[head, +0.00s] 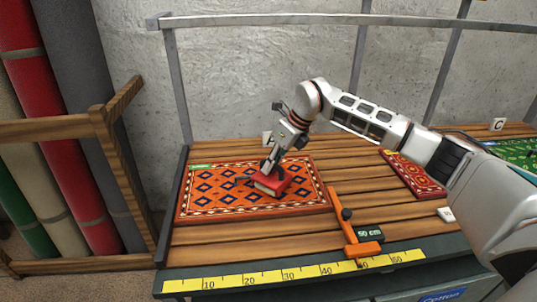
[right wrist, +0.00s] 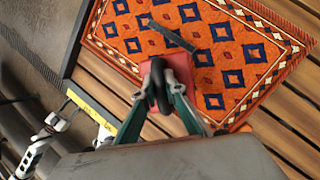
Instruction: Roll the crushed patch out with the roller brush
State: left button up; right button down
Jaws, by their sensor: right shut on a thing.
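An orange rug (head: 217,203) with dark blue diamonds and a patterned border lies flat on the wooden slatted bench. My right gripper (head: 268,171) is over its right half, shut on a red tool (head: 272,185) with a pale underside, set down on or just above the rug. In the right wrist view the red tool (right wrist: 152,70) is between the fingers, and a dark grey bar (right wrist: 172,35) lies just beyond it. I cannot tell whether this is the roller brush. A crushed patch is not plain to see. My left gripper is not in view.
An orange tool with a long handle (head: 337,213) and a dark display reading in cm (head: 369,234) lie right of the rug. A yellow ruler (head: 290,276) runs along the front edge. A red rug (head: 412,174) lies farther right. A wooden rack (head: 100,125) holds rolls at left.

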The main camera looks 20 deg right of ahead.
jog(key=shift+r, duration=1.6)
